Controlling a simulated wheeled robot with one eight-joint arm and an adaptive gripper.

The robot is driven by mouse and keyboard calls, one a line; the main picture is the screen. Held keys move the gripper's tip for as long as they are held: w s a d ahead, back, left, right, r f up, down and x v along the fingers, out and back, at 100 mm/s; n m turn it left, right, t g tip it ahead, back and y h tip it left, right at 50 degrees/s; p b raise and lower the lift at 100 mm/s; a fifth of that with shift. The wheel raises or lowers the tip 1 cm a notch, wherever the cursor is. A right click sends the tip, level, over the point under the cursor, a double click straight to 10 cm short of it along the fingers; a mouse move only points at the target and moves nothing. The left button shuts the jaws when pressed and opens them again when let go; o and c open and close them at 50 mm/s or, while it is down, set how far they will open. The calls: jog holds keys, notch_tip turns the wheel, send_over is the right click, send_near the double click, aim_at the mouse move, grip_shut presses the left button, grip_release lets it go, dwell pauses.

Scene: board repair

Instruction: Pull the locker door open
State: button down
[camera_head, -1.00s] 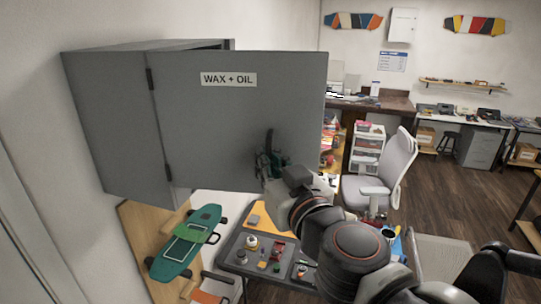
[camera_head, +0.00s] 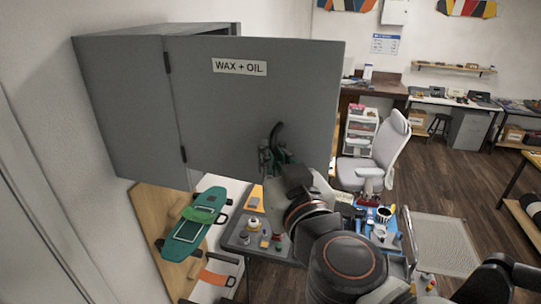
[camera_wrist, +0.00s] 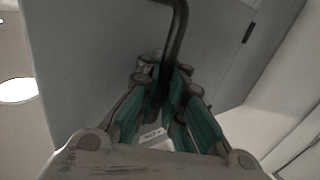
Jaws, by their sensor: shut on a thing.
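The grey locker (camera_head: 130,120) hangs on the left wall. Its door (camera_head: 225,110), labelled "WAX + OIL", is hinged on the left and stands partly open, with a dark gap along the top. A dark curved handle (camera_head: 276,132) is near the door's lower right. My gripper (camera_head: 270,158) is at the handle, its fingers partly hidden by my arm. In the wrist view, my gripper (camera_wrist: 165,85) has its green-padded fingers closed around the lower part of the dark handle (camera_wrist: 178,30), close to the door's grey face (camera_wrist: 90,60).
A green skateboard (camera_head: 193,228) on a wooden board is below the locker. A dark bench (camera_head: 265,240) with small parts stands under my arm. A grey office chair (camera_head: 375,155) and white drawers (camera_head: 360,130) are to the right. Wooden floor (camera_head: 430,180) is open beyond.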

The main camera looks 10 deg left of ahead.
jog(key=shift+d, duration=0.1)
jog(key=c, duration=1.7)
grip_release()
jog(key=shift+d, duration=0.25)
jog(key=shift+a, duration=0.2)
jog(key=v, duration=0.7)
jog(key=shift+s+d, duration=0.2)
